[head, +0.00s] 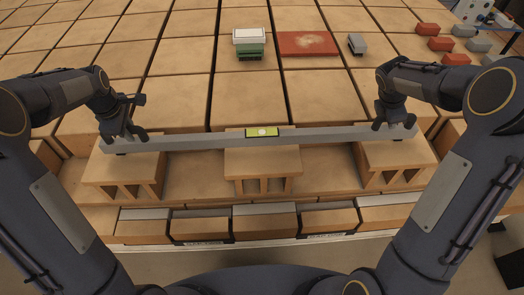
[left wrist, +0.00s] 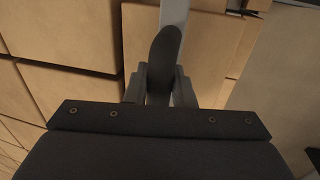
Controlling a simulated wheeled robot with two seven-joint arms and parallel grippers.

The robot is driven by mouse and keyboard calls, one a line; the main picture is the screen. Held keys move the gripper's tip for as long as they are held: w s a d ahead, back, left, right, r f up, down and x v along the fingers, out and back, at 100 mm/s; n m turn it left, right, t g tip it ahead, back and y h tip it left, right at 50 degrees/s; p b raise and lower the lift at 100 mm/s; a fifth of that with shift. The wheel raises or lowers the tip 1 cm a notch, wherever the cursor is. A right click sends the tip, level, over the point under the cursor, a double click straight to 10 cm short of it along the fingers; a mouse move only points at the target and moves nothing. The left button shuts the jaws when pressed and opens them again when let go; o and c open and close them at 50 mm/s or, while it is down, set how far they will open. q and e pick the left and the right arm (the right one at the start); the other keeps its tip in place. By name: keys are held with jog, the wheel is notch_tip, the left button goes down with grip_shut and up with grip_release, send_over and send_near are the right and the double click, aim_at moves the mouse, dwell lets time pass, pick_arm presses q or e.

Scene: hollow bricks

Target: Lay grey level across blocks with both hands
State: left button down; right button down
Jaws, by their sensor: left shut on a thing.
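The grey level (head: 200,141) is a long bar with a yellow-green vial window (head: 262,132) at its middle. It lies across the tops of the left hollow block (head: 125,170), middle hollow block (head: 262,162) and right hollow block (head: 395,155); whether it touches them I cannot tell. My left gripper (head: 123,137) is shut on the level near its left end. In the left wrist view the level (left wrist: 174,12) runs up from behind a dark finger. My right gripper (head: 393,125) is at the level's right end; its jaw gap is not clear.
Behind the level are large tan blocks in rows. On them stand a green-and-white stack (head: 249,43), a red slab (head: 309,44) and a small grey block (head: 357,43). Several red and grey pieces lie at the far right. More bricks (head: 265,225) line the near edge.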

pick_arm(q)
jog(key=shift+f+b, duration=0.5)
jog(key=shift+f, duration=0.15)
pick_arm(e)
jog(key=shift+f, duration=0.65)
pick_arm(q)
jog(key=c, duration=1.2)
grip_release()
jog(key=shift+c, duration=0.2)
pick_arm(e)
jog(key=c, duration=1.2)
grip_release()
jog(key=shift+c, duration=0.2)
pick_arm(q)
jog(key=shift+r, duration=0.15)
pick_arm(e)
jog(key=shift+r, duration=0.1)
jog(key=shift+a+r, duration=0.1)
jog(key=shift+r, duration=0.15)
pick_arm(q)
notch_tip(320, 180, up, 12)
jog(key=s, duration=0.2)
jog(key=shift+s+f, duration=0.2)
pick_arm(e)
jog(key=v, duration=1.1)
jog(key=shift+r, duration=0.2)
jog(key=shift+s, duration=0.15)
